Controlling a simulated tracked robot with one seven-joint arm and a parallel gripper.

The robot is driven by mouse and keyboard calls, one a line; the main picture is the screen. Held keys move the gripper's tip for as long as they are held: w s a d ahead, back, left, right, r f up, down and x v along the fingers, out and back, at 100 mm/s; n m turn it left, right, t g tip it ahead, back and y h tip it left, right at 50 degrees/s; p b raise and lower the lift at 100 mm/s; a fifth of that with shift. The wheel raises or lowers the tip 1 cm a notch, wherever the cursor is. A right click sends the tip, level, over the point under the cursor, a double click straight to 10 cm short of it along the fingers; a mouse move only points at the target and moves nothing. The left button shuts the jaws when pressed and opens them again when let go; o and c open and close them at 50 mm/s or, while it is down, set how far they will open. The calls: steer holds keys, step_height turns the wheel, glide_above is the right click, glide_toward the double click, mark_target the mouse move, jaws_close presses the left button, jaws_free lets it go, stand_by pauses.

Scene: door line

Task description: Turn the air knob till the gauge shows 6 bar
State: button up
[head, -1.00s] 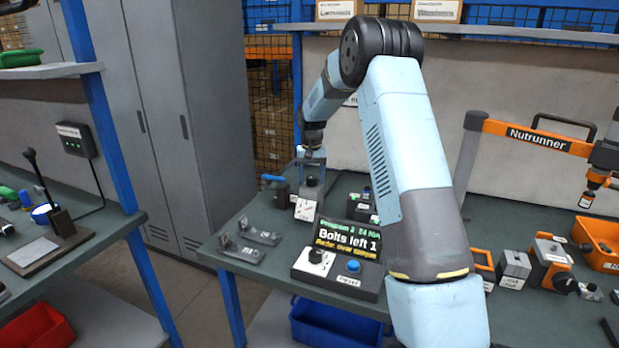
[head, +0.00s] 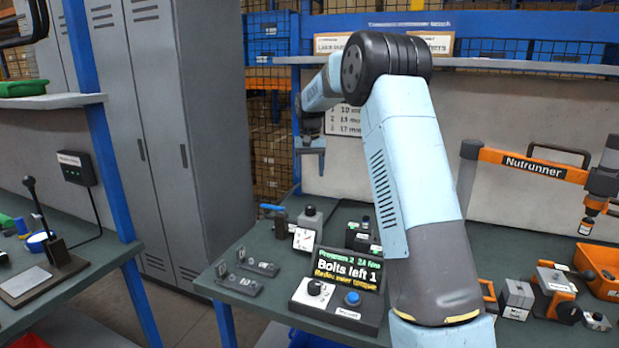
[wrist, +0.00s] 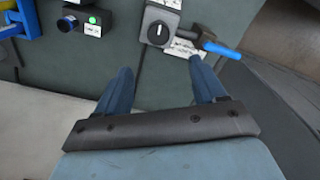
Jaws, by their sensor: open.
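The air knob (head: 310,212) is a dark knob on a grey block at the far left part of the bench. In the wrist view the knob (wrist: 158,33) is seen from above with a white pointer mark. The gauge (head: 303,239) is a white dial with a red needle, facing front just below the knob; its reading is too small to tell. My gripper (head: 310,168) is open and empty, above the knob and clear of it. In the wrist view its two blue fingers (wrist: 163,78) stand apart, with bare bench between them.
A blue-handled valve (wrist: 222,50) sits beside the knob. A box with a green button (wrist: 90,20) stands nearby. A control box (head: 335,303) with a display reading "Bolts left 1" stands in front. Two small grey brackets (head: 248,275) lie at the left edge.

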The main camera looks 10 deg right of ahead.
mark_target(310, 206)
stand_by(0.3)
steer(key=shift+n, duration=0.5)
step_height(310, 206, down, 14)
steer(key=shift+s+r, duration=0.15)
steer(key=shift+r, duration=0.05)
stand_by(0.3)
steer(key=shift+d, duration=0.1)
steer(key=c, duration=1.1)
